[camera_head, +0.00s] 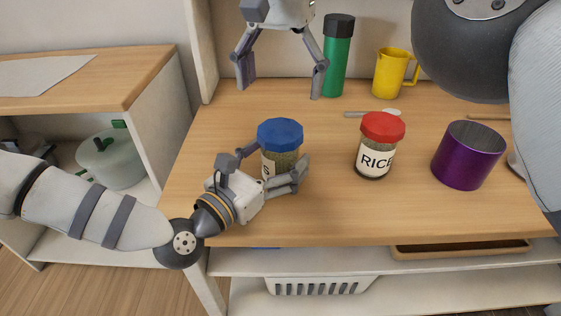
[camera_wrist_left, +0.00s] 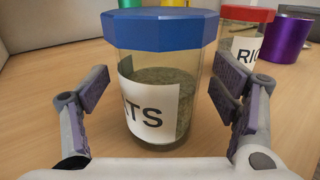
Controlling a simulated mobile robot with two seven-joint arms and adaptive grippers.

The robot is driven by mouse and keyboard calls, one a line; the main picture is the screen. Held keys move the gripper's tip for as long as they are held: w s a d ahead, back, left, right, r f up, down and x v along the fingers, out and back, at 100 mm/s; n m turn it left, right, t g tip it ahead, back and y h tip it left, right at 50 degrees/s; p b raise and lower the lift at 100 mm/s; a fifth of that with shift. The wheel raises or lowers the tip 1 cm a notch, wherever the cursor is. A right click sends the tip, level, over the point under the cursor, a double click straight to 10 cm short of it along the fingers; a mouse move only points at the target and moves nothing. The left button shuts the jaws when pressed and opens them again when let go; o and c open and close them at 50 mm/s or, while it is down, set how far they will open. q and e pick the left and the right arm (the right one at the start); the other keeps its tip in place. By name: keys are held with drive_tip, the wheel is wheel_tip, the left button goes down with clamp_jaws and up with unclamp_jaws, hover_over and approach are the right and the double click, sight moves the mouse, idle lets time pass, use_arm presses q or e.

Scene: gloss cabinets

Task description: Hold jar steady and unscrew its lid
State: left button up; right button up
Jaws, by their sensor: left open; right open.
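A clear jar (camera_head: 282,163) with a blue lid (camera_head: 280,134) stands upright on the wooden worktop. In the left wrist view the jar (camera_wrist_left: 150,125) shows a white label reading "ATS", its start turned out of sight, and its blue lid (camera_wrist_left: 158,30) is on. My left gripper (camera_head: 274,163) is open, with one finger on each side of the jar; gaps show between the fingers and the glass in the left wrist view. My right gripper (camera_head: 281,90) is open and empty, pointing down above and behind the blue lid.
A red-lidded jar labelled RICE (camera_head: 376,158) and a purple cup (camera_head: 468,155) stand to the right. Behind are a green bottle (camera_head: 337,58), a yellow jug (camera_head: 391,72) and a spoon (camera_head: 369,113). The worktop left of the blue-lidded jar is clear.

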sight(281, 129)
use_arm(q)
drive_tip(key=shift+w+d, duration=0.35)
drive_tip(key=shift+w, duration=0.05)
clamp_jaws()
use_arm(e)
drive_tip(key=m, duration=0.4)
drive_tip(key=shift+d+f, duration=0.1)
drive_tip(key=shift+f, duration=0.25)
wheel_tip(281, 129, down, 7)
drive_tip(key=shift+f, duration=0.2)
